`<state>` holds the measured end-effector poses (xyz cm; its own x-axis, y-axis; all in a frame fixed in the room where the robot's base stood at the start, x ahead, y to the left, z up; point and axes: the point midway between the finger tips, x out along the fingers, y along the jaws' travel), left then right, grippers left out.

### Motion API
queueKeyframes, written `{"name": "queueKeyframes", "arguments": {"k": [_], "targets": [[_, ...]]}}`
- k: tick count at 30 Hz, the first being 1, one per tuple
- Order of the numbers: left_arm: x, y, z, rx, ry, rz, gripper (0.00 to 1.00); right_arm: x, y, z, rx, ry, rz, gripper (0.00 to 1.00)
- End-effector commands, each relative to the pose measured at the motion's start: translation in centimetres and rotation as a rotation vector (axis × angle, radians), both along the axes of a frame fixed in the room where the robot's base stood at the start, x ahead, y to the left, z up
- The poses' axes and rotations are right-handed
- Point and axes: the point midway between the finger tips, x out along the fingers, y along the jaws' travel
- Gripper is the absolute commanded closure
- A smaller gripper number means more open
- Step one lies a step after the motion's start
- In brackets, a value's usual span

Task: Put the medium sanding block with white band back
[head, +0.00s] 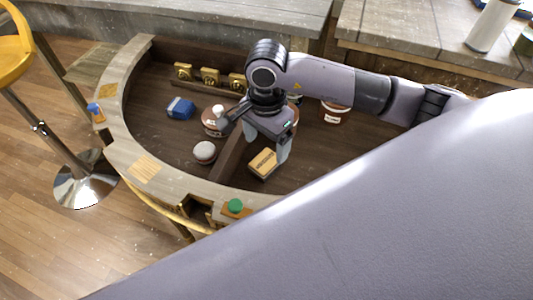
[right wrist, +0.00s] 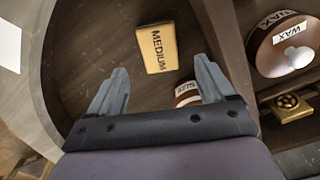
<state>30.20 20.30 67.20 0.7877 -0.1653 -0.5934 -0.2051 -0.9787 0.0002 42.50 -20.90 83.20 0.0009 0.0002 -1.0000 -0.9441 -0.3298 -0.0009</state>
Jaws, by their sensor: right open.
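A tan sanding block (head: 264,163) marked MEDIUM lies on the dark wooden floor inside the curved console, right of a low divider. The block also shows in the right wrist view (right wrist: 158,48), with its lettering readable; I cannot make out a white band for certain. My right gripper (head: 267,145) is open and empty above the block. In the right wrist view the two fingertips (right wrist: 161,66) point toward the block, one to each side of its near end and apart from it. My left gripper is not in view.
The divider (head: 228,158) runs beside the block. A WAX tin (right wrist: 292,48), a white-topped jar (head: 204,152), a blue block (head: 180,108) and a red-brown tin (head: 335,114) stand around. Gilt pieces (head: 210,76) line the back. A green-knobbed item (head: 235,206) sits on the front rim.

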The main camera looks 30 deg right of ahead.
Motion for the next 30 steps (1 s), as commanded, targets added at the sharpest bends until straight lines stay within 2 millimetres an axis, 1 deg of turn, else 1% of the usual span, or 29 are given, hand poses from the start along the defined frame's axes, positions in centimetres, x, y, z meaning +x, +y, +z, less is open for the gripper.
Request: {"name": "queueKeyframes", "arguments": {"k": [1,4,6,10,14,30], "targets": [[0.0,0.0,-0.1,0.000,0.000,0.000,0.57,0.1,0.0,1.1,0.000,-0.005,0.002,0.17],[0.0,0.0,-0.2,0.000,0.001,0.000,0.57,0.1,0.0,3.0,0.000,-0.005,0.001,0.17],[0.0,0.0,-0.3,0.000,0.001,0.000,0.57,0.1,0.0,3.9,0.000,-0.003,0.000,0.17],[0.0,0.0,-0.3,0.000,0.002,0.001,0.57,0.0,0.0,5.1,-0.001,0.000,-0.001,0.17],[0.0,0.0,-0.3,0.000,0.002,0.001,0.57,0.0,0.0,5.4,0.000,0.000,-0.001,0.17],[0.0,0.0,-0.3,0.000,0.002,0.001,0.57,0.0,0.0,5.4,0.000,0.001,0.000,0.17]]}}
